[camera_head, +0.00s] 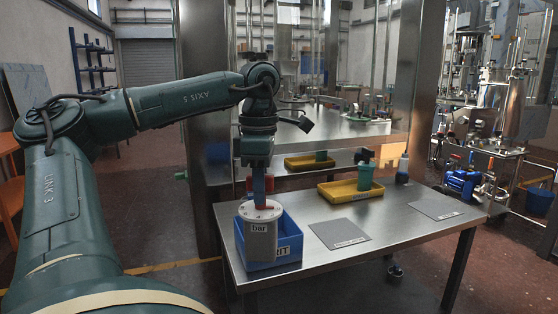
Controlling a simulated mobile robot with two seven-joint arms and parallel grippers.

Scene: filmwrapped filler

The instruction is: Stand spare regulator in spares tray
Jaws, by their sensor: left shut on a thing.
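My left gripper (259,200) points straight down over the left end of the steel table. It is shut on a grey cylinder-like thing with a pale round top and the word "bar" on its side (261,240), which looks like the regulator. The regulator is upright. It overlaps a blue open bin (290,248) with a white label ending in "RIT". Its base hides part of the bin's front wall, and I cannot tell whether it rests in the bin or hangs above it. A yellow tray (337,196) stands further back and holds a green pot. My right gripper is not in view.
The steel table (391,230) has two flat grey labelled mats, one in the middle (339,234) and one at the right (435,209). A small dark object (402,172) stands at the back edge. Behind is a glass-fronted steel enclosure with another yellow tray (306,162).

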